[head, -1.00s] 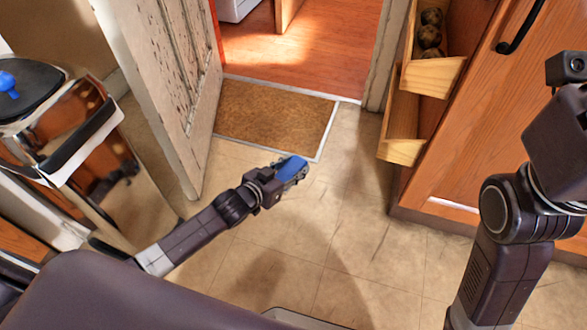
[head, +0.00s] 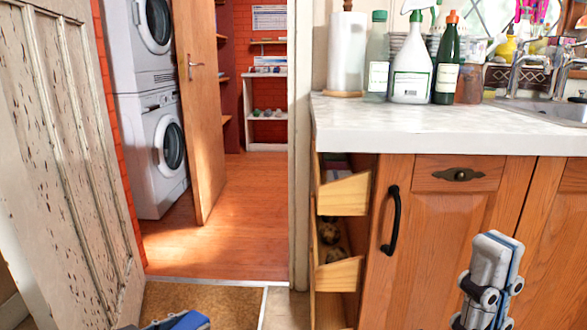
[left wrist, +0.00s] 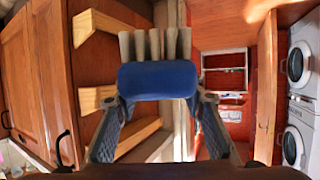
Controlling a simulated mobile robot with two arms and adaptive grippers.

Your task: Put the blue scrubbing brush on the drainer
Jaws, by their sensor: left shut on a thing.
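The blue scrubbing brush (left wrist: 158,80) is held between the two fingers of my left gripper (left wrist: 158,98) in the left wrist view, its pale bristles pointing away from the wrist. In the head view a bit of blue at the bottom edge is the brush in my left gripper (head: 178,322); most of that arm is out of the picture. My right gripper (head: 490,272) points up in front of the cupboard doors, with nothing visible in it. Its fingers overlap in this view, so its opening is unclear. I cannot make out the drainer.
A pale worktop (head: 400,122) bears bottles (head: 411,75) and a paper roll (head: 347,52). The sink (head: 565,108) and taps are at the far right. Open wooden drawers (head: 340,275) jut out beside the doorway. An open door (head: 70,150) stands left; the doorway floor is clear.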

